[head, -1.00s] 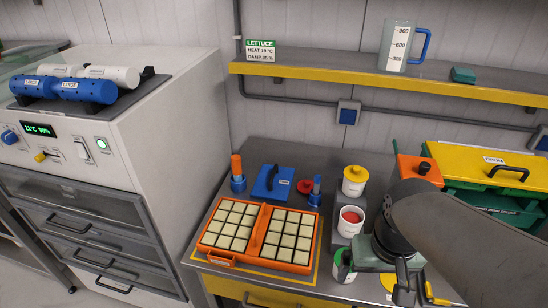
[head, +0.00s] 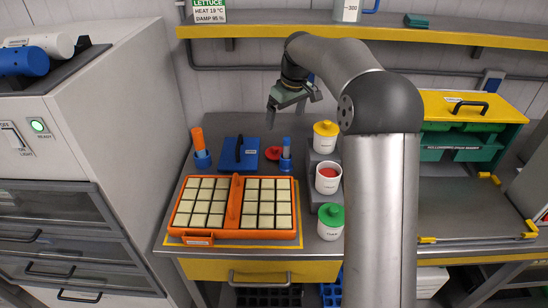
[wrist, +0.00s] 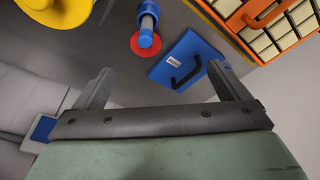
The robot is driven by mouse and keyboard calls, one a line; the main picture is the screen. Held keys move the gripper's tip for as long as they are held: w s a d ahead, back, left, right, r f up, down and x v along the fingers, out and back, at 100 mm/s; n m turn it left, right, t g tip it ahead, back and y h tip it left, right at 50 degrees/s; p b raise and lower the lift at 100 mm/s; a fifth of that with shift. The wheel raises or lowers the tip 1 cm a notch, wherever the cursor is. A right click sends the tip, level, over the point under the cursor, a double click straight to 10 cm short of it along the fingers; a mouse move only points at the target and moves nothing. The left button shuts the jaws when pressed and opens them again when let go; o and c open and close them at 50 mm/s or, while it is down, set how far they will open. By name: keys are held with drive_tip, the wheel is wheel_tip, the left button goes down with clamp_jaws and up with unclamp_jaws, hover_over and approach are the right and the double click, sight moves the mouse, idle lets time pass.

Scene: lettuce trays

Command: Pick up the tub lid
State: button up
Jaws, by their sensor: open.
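A red round lid (head: 273,153) lies on the grey bench, just left of a small blue holder with a blue tool (head: 286,150). In the wrist view the red lid (wrist: 136,46) is partly hidden behind the blue tool (wrist: 147,22). A white tub with a red inside (head: 327,178) stands open on a grey step, between a yellow-lidded tub (head: 326,142) and a green-lidded tub (head: 331,220). My gripper (head: 288,113) is open and empty, up in the air above the back of the bench. In the wrist view its fingers (wrist: 160,82) are wide apart.
A blue plate with a handle (head: 240,155) and an orange-handled tool in a blue holder (head: 202,148) stand left of the lid. An orange seedling tray (head: 182,208) lies in front. A yellow-edged shelf (head: 240,31) runs along the wall behind my gripper.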

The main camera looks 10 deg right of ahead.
approach(276, 148)
wheel_tip(276, 148, down, 3)
drive_tip(key=shift+f+n+y+p, duration=0.25)
drive_tip(key=shift+n+y+p, duration=0.05)
drive_tip(key=shift+n+p, duration=0.15)
drive_tip(key=shift+w+p+x, duration=0.1)
drive_tip(key=shift+p+x, duration=0.35)
drive_tip(key=shift+x, duration=1.15)
drive_tip(key=shift+w+p+x, duration=0.15)
drive_tip(key=shift+p+x, duration=0.25)
drive_tip(key=shift+x, duration=1.2)
drive_tip(key=shift+d, duration=0.1)
drive_tip(key=c, duration=1)
